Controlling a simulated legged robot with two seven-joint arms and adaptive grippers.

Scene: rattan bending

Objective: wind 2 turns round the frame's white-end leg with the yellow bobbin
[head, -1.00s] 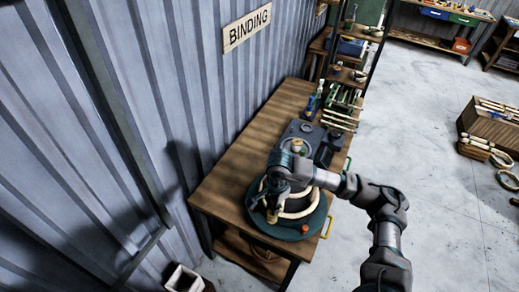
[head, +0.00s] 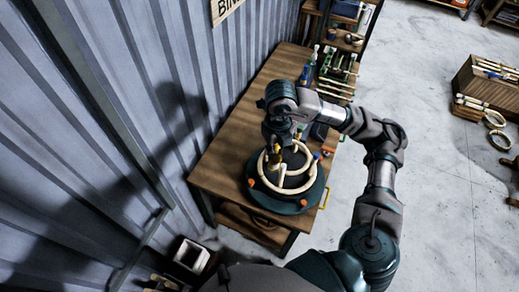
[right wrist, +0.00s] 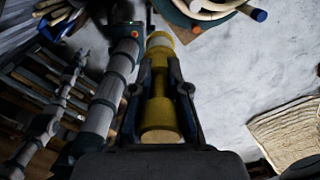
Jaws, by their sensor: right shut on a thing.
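The frame (head: 312,178) is a pale bent-rattan ring with an inner curved piece, lying on a dark green round turntable (head: 283,206). One leg has a blue end (head: 317,155), which also shows at the top of the right wrist view (right wrist: 258,15). I cannot make out the white end. My right gripper (head: 275,146) is over the far left part of the ring, shut on the yellow bobbin (right wrist: 160,112). The bobbin lies between both fingers in the right wrist view. Whether any strand is round a leg is too small to tell. My left gripper is not in view.
The turntable stands on a wooden bench (head: 235,125) against a corrugated metal wall (head: 95,110). Orange knobs (head: 304,203) sit on its rim. Bottles and a rack of rods (head: 338,75) stand behind.

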